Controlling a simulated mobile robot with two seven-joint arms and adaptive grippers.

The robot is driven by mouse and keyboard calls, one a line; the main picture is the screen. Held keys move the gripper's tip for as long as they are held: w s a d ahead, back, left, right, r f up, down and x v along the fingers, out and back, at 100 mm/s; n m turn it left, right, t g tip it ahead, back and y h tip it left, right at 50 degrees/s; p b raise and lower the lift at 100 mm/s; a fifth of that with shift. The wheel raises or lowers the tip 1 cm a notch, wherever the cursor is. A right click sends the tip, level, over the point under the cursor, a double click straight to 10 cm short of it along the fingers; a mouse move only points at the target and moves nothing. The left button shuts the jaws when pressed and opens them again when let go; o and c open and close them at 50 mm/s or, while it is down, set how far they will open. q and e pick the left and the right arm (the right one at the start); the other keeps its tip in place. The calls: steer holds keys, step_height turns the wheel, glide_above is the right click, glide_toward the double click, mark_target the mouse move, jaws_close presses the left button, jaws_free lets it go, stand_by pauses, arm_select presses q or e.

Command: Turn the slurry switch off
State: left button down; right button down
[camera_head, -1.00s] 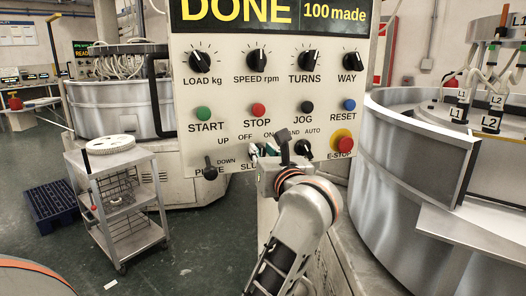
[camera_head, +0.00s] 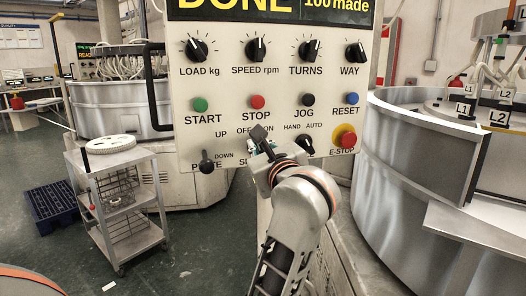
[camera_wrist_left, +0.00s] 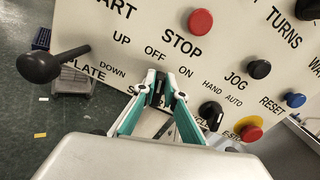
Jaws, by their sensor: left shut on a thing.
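The slurry switch (camera_wrist_left: 160,88) is a dark knob on the cream control panel (camera_head: 225,135), under the OFF and ON marks. My left gripper (camera_wrist_left: 163,88) has its teal fingers on both sides of the knob and is shut on it. In the head view the left gripper (camera_head: 259,150) covers the switch and most of its label. Which mark the knob points to cannot be told. My right gripper is not in view.
The plate lever (camera_wrist_left: 38,67) stands left of the switch. The hand/auto knob (camera_head: 304,144) and red E-stop (camera_head: 345,137) are to the right. A wire trolley (camera_head: 117,195) stands at left, a large metal machine (camera_head: 415,165) at right.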

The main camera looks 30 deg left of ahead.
arm_select(q)
steer(key=n, duration=0.1)
steer(key=n+b, duration=0.1)
steer(key=shift+s+a+f+n, duration=0.1)
steer(key=shift+s+f+n, duration=0.05)
steer(key=shift+n, duration=0.15)
stand_by(0.4)
steer(key=c, duration=2.2)
jaws_free()
steer(key=shift+o, duration=0.6)
